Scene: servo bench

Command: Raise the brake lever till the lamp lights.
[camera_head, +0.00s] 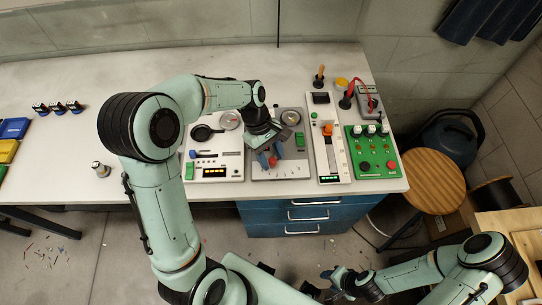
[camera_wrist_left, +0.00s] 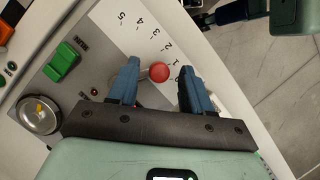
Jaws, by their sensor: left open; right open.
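The brake lever's round red knob (camera_wrist_left: 159,72) stands beside the low end of a printed 0-to-5 scale on the grey middle panel (camera_head: 293,172). In the head view the knob (camera_head: 272,162) is partly hidden by my left gripper (camera_head: 269,157). In the left wrist view the gripper (camera_wrist_left: 159,68) is open, with one blue finger on each side of the knob and gaps visible. A small dark red spot (camera_wrist_left: 95,92), possibly the lamp, sits near a green switch (camera_wrist_left: 62,62); it looks unlit. My right gripper (camera_head: 337,276) is open and empty, low in front of the bench.
A panel with a black handle (camera_head: 202,132) lies left of the grey panel. A slider panel with an orange knob (camera_head: 328,129) and a green button box (camera_head: 373,155) lie right. A round metal dial (camera_wrist_left: 40,115) is near the switch. A wooden stool (camera_head: 436,181) stands right.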

